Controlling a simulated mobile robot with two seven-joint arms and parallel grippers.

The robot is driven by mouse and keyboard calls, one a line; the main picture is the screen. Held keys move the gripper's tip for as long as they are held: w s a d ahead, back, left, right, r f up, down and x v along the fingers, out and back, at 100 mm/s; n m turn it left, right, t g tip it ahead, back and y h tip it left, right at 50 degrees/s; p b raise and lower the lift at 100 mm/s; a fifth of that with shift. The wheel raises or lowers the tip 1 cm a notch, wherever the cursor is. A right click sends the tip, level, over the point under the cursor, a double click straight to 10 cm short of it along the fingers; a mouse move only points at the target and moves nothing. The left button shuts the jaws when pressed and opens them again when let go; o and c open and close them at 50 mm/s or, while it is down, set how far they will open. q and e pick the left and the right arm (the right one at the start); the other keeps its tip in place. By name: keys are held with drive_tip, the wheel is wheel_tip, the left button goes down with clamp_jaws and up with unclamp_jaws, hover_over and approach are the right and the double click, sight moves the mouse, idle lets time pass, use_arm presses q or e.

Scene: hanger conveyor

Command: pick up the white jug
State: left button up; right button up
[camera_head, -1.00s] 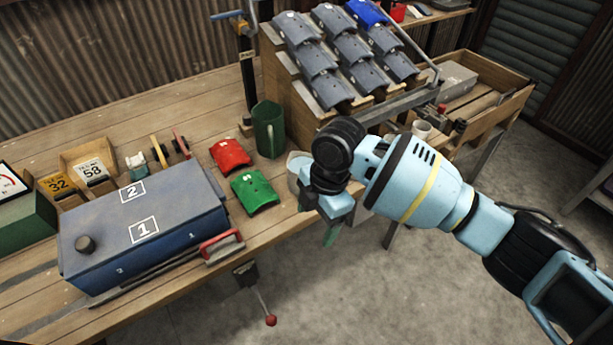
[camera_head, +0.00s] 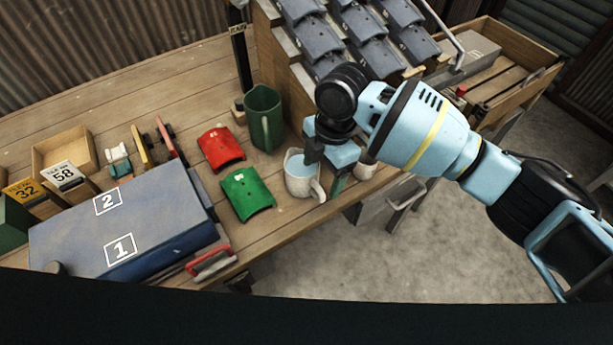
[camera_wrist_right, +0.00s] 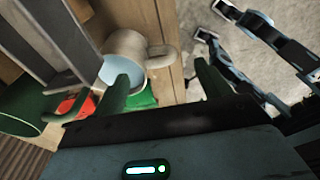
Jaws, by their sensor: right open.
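The white jug (camera_head: 297,182) stands upright near the front edge of the workbench, with light blue showing inside it and its handle toward the lower right. It also shows in the right wrist view (camera_wrist_right: 125,48), with its handle (camera_wrist_right: 163,57) between the directions of the two fingers. My right gripper (camera_head: 326,170) is open and empty, just right of the jug and close above its handle side. One green finger (camera_wrist_right: 118,92) overlaps the jug in the right wrist view; contact cannot be told. My left gripper is not in view.
A tall green jug (camera_head: 263,118) stands behind the white jug. Red (camera_head: 221,148) and green (camera_head: 247,193) curved pieces lie to its left, beyond them a blue box (camera_head: 130,225). A rack of grey curved pieces (camera_head: 350,30) rises behind. Another white cup (camera_head: 366,168) is right of my gripper.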

sight(317, 191)
wheel_tip(317, 191, down, 3)
drive_tip(key=shift+s+a+r, duration=0.1)
drive_tip(key=shift+a, duration=0.05)
drive_tip(key=f, duration=0.4)
drive_tip(key=shift+s+a+f, duration=0.15)
drive_tip(key=shift+a+f, duration=0.05)
drive_tip(key=shift+a, duration=0.1)
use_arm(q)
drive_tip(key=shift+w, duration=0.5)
